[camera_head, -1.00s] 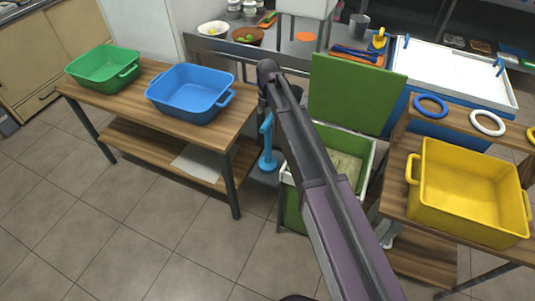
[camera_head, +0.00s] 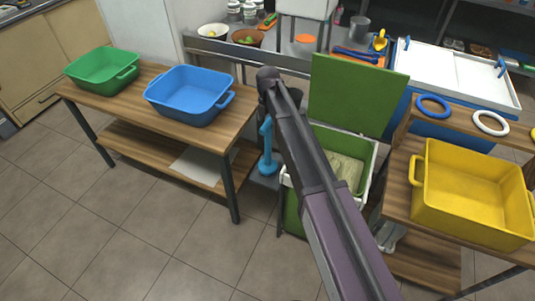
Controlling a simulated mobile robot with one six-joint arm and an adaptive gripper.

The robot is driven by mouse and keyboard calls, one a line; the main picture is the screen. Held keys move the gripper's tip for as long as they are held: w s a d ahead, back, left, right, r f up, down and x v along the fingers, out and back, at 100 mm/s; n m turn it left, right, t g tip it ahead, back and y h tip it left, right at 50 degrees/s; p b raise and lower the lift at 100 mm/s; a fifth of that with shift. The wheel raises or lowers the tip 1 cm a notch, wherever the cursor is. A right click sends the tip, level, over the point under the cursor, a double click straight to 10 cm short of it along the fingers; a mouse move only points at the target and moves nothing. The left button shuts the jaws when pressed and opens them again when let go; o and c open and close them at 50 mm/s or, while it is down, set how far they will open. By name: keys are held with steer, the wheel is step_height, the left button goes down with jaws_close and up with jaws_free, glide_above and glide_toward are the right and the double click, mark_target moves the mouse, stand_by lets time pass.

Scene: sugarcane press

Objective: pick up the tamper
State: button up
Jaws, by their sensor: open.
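A blue upright tool (camera_head: 266,148) with a slim handle and a wider round foot stands low between the wooden table and the green bin. It looks like the tamper, but its upper part is close to my arm and partly hard to make out. My arm rises from the bottom right to a dark joint just above and beside this tool. I cannot make out my gripper; it does not show past the arm.
A wooden table (camera_head: 150,83) at left bears a green tub (camera_head: 100,72) and a blue tub (camera_head: 190,97). A green bin (camera_head: 292,212) with a raised lid (camera_head: 350,95) stands right of the tool. A yellow tub (camera_head: 470,210) sits at right. The floor in front is clear.

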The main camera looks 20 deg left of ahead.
steer(key=shift+s+f+b, duration=0.15)
steer(key=shift+f+b, duration=1.75)
steer(key=shift+f, duration=0.25)
jaws_close()
